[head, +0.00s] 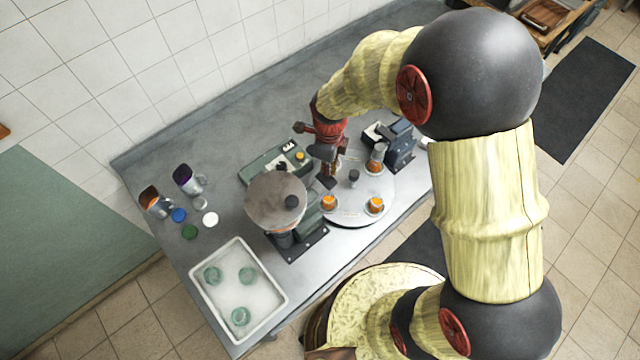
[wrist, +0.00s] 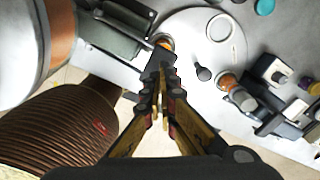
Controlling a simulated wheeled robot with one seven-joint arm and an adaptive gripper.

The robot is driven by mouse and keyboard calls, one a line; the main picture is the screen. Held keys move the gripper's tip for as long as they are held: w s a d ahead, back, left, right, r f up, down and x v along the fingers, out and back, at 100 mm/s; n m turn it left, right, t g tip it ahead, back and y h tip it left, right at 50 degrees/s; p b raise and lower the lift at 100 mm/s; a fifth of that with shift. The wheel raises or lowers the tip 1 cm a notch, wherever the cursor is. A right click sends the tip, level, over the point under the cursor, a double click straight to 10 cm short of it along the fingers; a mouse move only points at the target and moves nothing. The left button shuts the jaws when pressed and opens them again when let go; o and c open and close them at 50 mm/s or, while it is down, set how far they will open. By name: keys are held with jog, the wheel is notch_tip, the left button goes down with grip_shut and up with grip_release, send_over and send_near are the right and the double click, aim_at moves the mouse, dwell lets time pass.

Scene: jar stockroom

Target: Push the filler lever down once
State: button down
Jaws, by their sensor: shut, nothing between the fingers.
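The filler (head: 275,195) has a wide round metal hopper and stands left of a round turntable (head: 350,217). A black knob (head: 292,202) shows over the hopper's right side and may be the lever's end; I cannot be sure. In the wrist view, the large pale cylinder with an orange-brown band at the upper left appears to be the hopper (wrist: 18,45). My gripper (head: 328,180) is above the turntable's back left part, right of the hopper and apart from the knob. In the wrist view my gripper (wrist: 162,62) is shut and empty.
Jars with orange filling (head: 329,203) (head: 375,206) stand on the turntable around a dark centre post (head: 354,177). A dark machine (head: 398,148) stands right, a green control box (head: 272,162) behind. Coloured lids (head: 189,232) and a white tray (head: 282,292) of glass jars are left.

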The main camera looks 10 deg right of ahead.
jog(key=shift+r+p, duration=1.3)
jog(key=shift+r, duration=1.05)
